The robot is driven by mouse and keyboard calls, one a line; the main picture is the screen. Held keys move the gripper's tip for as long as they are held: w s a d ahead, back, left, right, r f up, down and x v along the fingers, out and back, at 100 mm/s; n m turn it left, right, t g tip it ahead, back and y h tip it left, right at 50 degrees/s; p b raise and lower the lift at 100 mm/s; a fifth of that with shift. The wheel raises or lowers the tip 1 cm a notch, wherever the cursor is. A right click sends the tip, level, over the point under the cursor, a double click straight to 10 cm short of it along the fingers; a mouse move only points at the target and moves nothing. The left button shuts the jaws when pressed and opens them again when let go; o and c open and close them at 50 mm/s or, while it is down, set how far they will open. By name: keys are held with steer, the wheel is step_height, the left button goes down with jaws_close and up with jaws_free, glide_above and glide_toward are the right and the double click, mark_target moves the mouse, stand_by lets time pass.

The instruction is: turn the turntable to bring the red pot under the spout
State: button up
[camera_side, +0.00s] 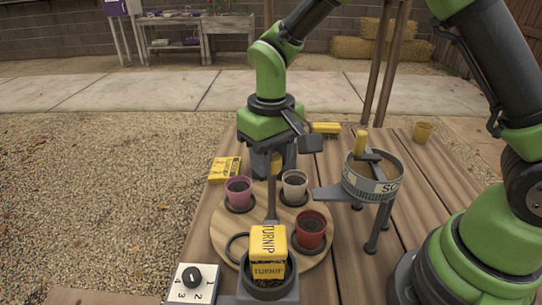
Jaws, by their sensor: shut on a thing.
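The round wooden turntable (263,215) lies on the table in front of my arm. It carries a red pot (310,232) at its front right, a cream pot (295,187) at the back right and a purple pot (238,193) at the back left. An empty dark ring (237,249) is at the front left. My gripper (275,168) points down and is shut on the yellow-topped grey post (272,200). The grey spout (328,193) reaches left from the soil hopper (372,183). Its tip is near the cream pot, behind the red pot.
A yellow turnip box (268,242) stands in a dark holder at the front, close to the red pot. A numbered dial (193,282) is at the front left.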

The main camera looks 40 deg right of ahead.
steer(key=m, duration=0.5)
steer(key=shift+m, duration=0.3)
steer(key=m, duration=0.5)
steer(key=shift+d, duration=0.1)
steer(key=shift+m, duration=0.3)
steer(key=o, duration=0.9)
steer(key=shift+o, duration=0.2)
step_height(320, 180, up, 10)
steer(key=shift+r, duration=0.1)
steer(key=shift+s, duration=0.1)
